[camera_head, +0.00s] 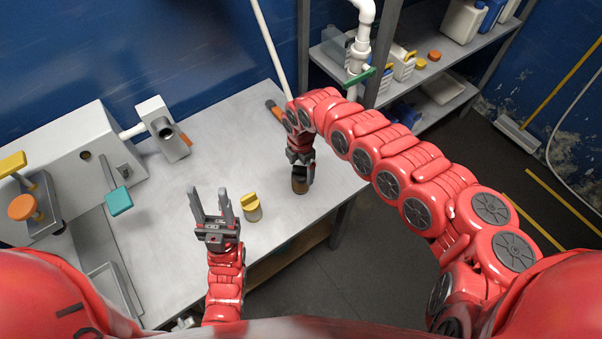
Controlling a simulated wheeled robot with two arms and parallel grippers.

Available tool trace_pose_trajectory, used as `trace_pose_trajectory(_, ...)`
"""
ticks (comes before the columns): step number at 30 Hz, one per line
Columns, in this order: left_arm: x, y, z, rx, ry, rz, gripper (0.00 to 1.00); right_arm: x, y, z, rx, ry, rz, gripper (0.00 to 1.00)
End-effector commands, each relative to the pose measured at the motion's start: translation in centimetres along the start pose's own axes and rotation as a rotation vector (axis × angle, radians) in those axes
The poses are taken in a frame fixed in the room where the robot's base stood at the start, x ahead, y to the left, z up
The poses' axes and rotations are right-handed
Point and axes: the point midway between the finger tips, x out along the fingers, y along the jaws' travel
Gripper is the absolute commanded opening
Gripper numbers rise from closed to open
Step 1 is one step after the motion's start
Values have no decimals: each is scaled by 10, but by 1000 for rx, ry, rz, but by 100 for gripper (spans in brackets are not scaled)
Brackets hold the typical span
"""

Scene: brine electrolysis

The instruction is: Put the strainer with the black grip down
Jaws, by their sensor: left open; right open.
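A small brownish cylinder (300,186), likely the strainer with the black grip, stands on the grey table (185,240) near its right edge. My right gripper (301,174) points down right over it, with open fingers at its top. The fingers hide the grip, and I cannot tell whether they touch it. My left gripper (226,205) is open and empty, its fingers pointing away from me above the table. A similar small piece with a yellow grip (251,207) stands just right of my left gripper.
A grey machine (65,150) with orange, yellow and teal knobs fills the table's left side. An orange and dark item (274,110) lies at the back, partly behind my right arm. Shelves (440,115) with containers stand at the back right. The table's middle is clear.

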Motion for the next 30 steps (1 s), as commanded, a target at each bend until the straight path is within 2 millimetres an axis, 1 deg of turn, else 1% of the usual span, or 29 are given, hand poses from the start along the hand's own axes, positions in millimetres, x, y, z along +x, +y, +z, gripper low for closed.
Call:
trace_pose_trajectory(1,-6,0,1,0,0,0,50,-10,1,4,2,-7,6,98)
trace_pose_trajectory(6,-18,1,3,0,0,0,50,-48,1,3,3,-4,3,98)
trace_pose_trajectory(8,-21,1,3,0,0,0,50,-60,1,2,1,-5,6,98)
trace_pose_trajectory(9,-9,0,2,0,-1,0,50,-73,0,1,-1,-5,2,98)
trace_pose_trajectory(10,-5,0,1,0,0,0,50,-77,0,1,-1,-5,-1,98)
trace_pose_trajectory(15,1,0,0,0,0,0,50,-86,0,1,0,-2,-2,98)
trace_pose_trajectory(30,0,0,0,0,0,0,50,-85,0,0,1,0,-1,98)
